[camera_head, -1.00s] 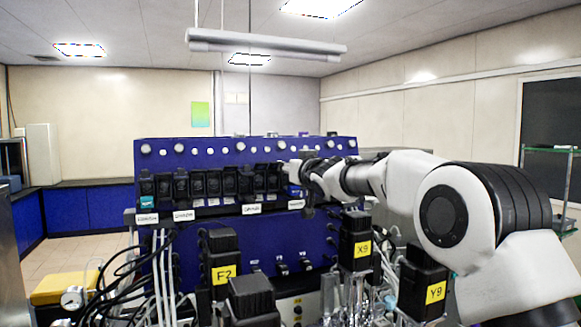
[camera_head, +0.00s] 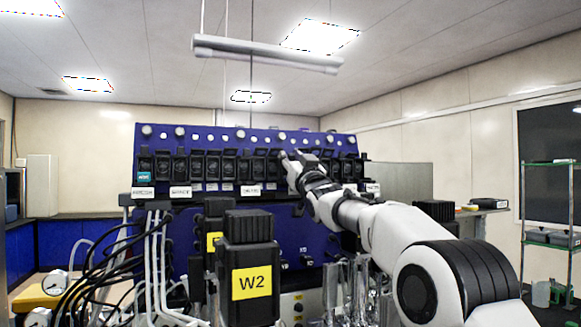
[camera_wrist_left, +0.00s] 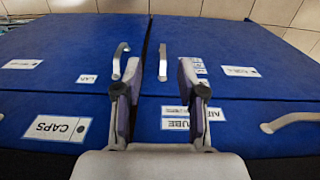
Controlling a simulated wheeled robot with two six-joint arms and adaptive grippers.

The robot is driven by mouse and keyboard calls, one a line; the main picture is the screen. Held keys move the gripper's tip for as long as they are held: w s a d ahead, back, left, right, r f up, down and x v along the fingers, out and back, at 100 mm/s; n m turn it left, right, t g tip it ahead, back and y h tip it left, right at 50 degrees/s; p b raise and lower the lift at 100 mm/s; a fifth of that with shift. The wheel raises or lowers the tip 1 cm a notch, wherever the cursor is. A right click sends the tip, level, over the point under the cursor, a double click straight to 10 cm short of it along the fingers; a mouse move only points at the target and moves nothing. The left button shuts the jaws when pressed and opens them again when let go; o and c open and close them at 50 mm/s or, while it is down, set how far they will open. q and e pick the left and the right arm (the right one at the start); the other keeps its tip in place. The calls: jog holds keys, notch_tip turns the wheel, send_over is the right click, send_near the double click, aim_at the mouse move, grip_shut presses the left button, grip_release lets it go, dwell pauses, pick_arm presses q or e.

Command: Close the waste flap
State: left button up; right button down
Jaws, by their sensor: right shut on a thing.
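A row of black flaps (camera_head: 213,164) runs along the front of the blue bioreactor panel (camera_head: 330,146) in the head view. The white labels below are too small to read surely, so I cannot tell which is the waste flap. My right gripper (camera_head: 293,166) is at the right half of the row, shut on a black flap largely hidden behind its fingers. Whether that flap is raised or down, I cannot tell. My left gripper (camera_wrist_left: 160,97) is open and empty in the left wrist view, above blue cabinet fronts (camera_wrist_left: 60,85) with pale handles.
A black block labelled W2 (camera_head: 249,265) stands in front of the panel, with black and white tubing (camera_head: 155,260) to its left. Glassware (camera_head: 340,290) stands below my right arm. A shelf rack (camera_head: 548,200) is at the right. Open floor shows at far left.

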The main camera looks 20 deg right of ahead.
jog(key=shift+r, duration=0.1)
jog(key=c, duration=1.1)
grip_release()
jog(key=shift+s, duration=0.1)
jog(key=shift+s+f, duration=0.35)
jog(key=v, duration=1.1)
jog(key=shift+s, duration=0.1)
jog(key=shift+r, duration=0.1)
